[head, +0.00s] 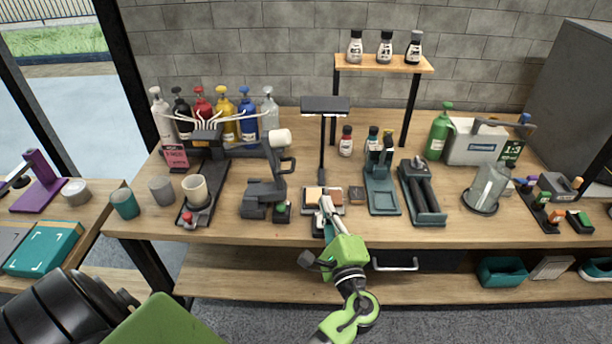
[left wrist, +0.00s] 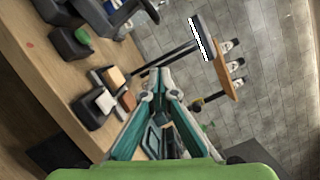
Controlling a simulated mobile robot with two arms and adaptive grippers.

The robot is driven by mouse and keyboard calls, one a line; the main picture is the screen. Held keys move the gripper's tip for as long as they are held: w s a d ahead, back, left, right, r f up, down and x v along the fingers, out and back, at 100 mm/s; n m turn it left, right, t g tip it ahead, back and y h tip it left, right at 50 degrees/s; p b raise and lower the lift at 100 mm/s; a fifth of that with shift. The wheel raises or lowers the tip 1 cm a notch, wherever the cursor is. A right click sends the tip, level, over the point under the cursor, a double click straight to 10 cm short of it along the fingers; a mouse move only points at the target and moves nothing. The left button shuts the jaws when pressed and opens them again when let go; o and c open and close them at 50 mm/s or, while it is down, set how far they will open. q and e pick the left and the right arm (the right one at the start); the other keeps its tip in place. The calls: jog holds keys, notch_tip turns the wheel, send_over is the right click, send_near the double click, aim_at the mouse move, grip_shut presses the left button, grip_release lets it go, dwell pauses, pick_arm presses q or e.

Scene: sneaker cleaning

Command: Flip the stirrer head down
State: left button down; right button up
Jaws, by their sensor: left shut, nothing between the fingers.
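The dark grey stirrer (head: 265,188) stands on the table left of centre in the head view. Its head (head: 280,138), with a pale end, is tilted up above the base. A small box with a green button (head: 282,210) sits at its right foot. In the left wrist view, part of the stirrer (left wrist: 110,15) shows at the top left, with the button box (left wrist: 72,42) below it. My left gripper (head: 325,203) is shut and empty, to the right of the stirrer and apart from it. Its fingers (left wrist: 160,85) also show in the left wrist view. My right gripper is not in view.
A lamp (head: 325,105) stands behind the tray of blocks (head: 335,196) near my left gripper. A dispenser with a cup (head: 195,190) stands left of the stirrer. A teal press (head: 381,185) and a dark twin-roller device (head: 422,195) stand to the right.

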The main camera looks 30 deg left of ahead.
pick_arm(q)
jog(key=w+a+r+p, duration=0.2)
jog(key=w+a+p, duration=0.2)
jog(key=a, duration=0.6)
jog(key=shift+w+r+p, duration=0.35)
jog(key=shift+w+p, duration=0.05)
jog(key=shift+p, duration=0.7)
jog(key=shift+a, duration=0.1)
